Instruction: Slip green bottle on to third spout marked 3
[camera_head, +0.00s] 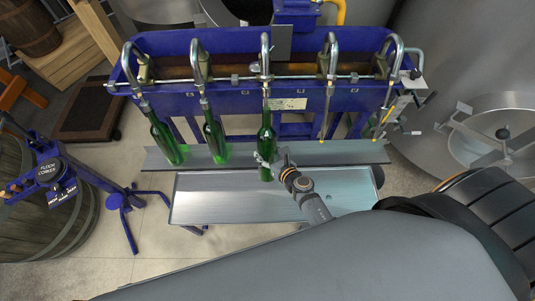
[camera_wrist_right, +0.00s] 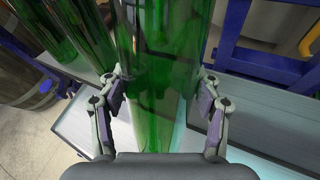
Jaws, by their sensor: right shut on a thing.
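My right gripper (camera_head: 266,160) is shut on a green bottle (camera_head: 266,139) and holds it upright near its lower part. In the wrist view the two fingers (camera_wrist_right: 163,112) flank the bottle's green glass (camera_wrist_right: 158,60). The bottle's neck is in line with the third, middle spout (camera_head: 265,70) of the blue filler. Whether the spout tip is inside the neck or only in front of or behind it, I cannot tell. The bottle's base overlaps the front tray in the picture. My left gripper is not in view.
Two green bottles stand tilted on the first (camera_head: 165,138) and second (camera_head: 213,136) spouts, left of the held one. The fourth (camera_head: 332,65) and fifth (camera_head: 396,65) spouts are free. A grey ledge (camera_head: 340,152) and metal tray (camera_head: 215,200) lie below. A blue floor corker (camera_head: 58,180) stands left.

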